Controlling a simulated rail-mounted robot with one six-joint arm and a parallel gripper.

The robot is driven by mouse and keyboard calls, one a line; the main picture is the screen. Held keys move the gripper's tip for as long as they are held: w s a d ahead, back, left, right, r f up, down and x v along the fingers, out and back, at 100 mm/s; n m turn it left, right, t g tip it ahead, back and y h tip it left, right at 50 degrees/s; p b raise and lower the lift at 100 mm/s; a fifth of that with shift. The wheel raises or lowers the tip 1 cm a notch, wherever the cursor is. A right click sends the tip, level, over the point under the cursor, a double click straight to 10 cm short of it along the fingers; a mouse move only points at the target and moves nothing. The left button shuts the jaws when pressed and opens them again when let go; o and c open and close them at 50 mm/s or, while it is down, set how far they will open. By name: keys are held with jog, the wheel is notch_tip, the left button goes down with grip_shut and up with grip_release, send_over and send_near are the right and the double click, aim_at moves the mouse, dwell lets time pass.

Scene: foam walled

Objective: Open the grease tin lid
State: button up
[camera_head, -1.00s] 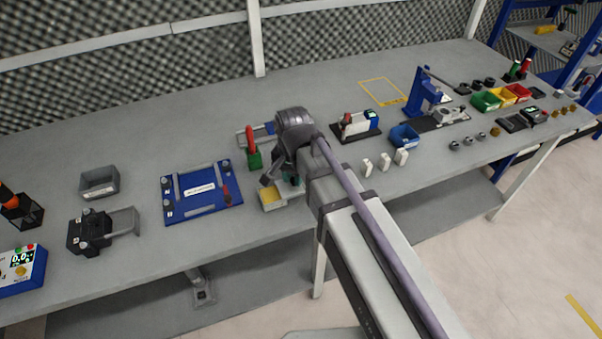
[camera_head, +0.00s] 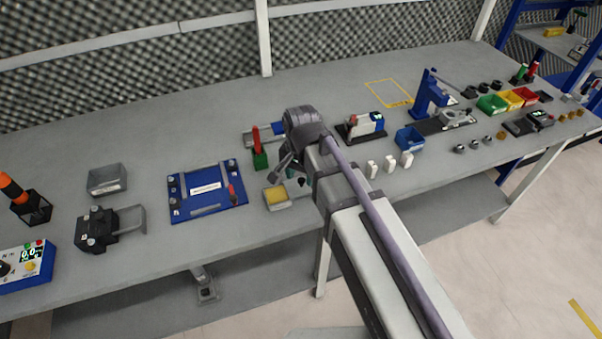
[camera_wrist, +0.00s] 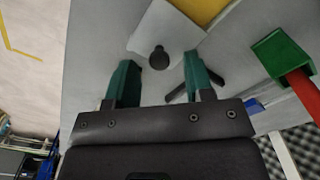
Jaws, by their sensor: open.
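The grease tin (camera_head: 278,203) is a small grey box near the front edge of the bench, with yellow showing on top. A pale plate with a dark round knob, which looks like its lid (camera_wrist: 150,30), lies beside the yellow (camera_wrist: 203,8) in the wrist view. My gripper (camera_wrist: 160,60) is open, its two green fingers on either side of the knob (camera_wrist: 159,55). Gaps show between the knob and both fingers. In the head view my gripper (camera_head: 299,178) is at the tin's right side, and my wrist partly hides that area.
A green block with a red upright handle (camera_head: 256,137) stands close behind the tin. A blue framed plate (camera_head: 207,206) lies to the left. Several small white blocks (camera_head: 389,163) and a blue bin (camera_head: 410,138) stand to the right. Bare bench lies behind.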

aim_at(301, 180)
notch_tip(301, 180, up, 10)
jog(key=p, duration=0.8)
jog(key=shift+p, duration=0.3)
jog(key=shift+f, duration=0.15)
jog(key=s+d+n, duration=0.2)
jog(key=s+d, duration=0.1)
jog(key=d, duration=0.5)
jog(key=s+d+n, duration=0.3)
jog(key=s+d, duration=0.1)
jog(key=d, duration=0.4)
